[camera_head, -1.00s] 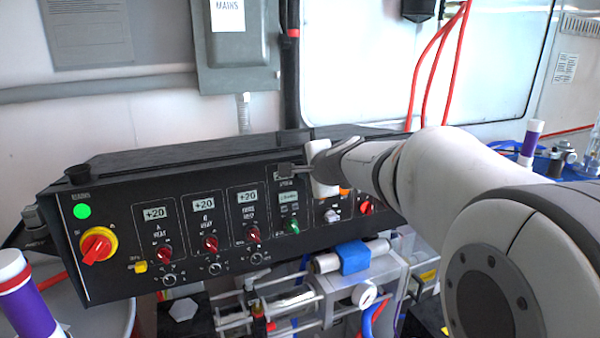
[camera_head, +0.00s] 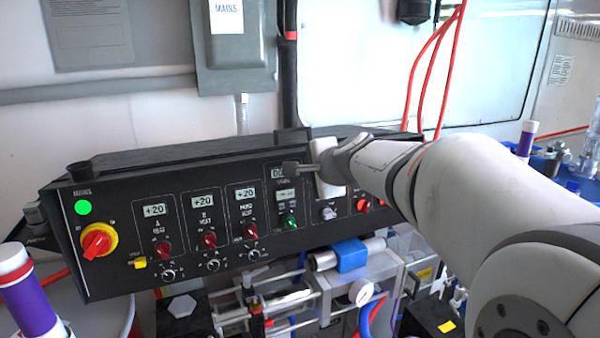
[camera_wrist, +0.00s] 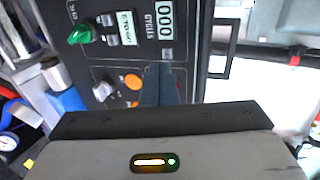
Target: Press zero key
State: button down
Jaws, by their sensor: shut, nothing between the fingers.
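The cycle counter reading 000 (camera_wrist: 166,18) is on the black control panel (camera_head: 110,270). In the wrist view a small grey key (camera_wrist: 167,54) sits just beside the counter, close to my fingertips; its label is not readable. My gripper (camera_wrist: 158,68) is shut and empty, its dark fingers pointing at the panel near that key. In the head view my gripper (camera_head: 287,167) is in front of the counter (camera_head: 276,173) and partly covers it. The key is not distinguishable there. I cannot tell whether the fingertips touch the panel.
A green knob (camera_head: 290,221) and a small display (camera_head: 286,196) are below the counter. Orange buttons (camera_wrist: 132,81) are near the fingers in the wrist view. Red knobs (camera_head: 164,249) and a red-yellow mains switch (camera_head: 97,241) are further left. Pipework with a blue part (camera_head: 352,256) is below.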

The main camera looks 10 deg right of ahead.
jog(key=v, duration=0.8)
jog(key=shift+s+d+r, duration=0.2)
jog(key=shift+s+r, duration=0.05)
jog(key=shift+s, duration=0.05)
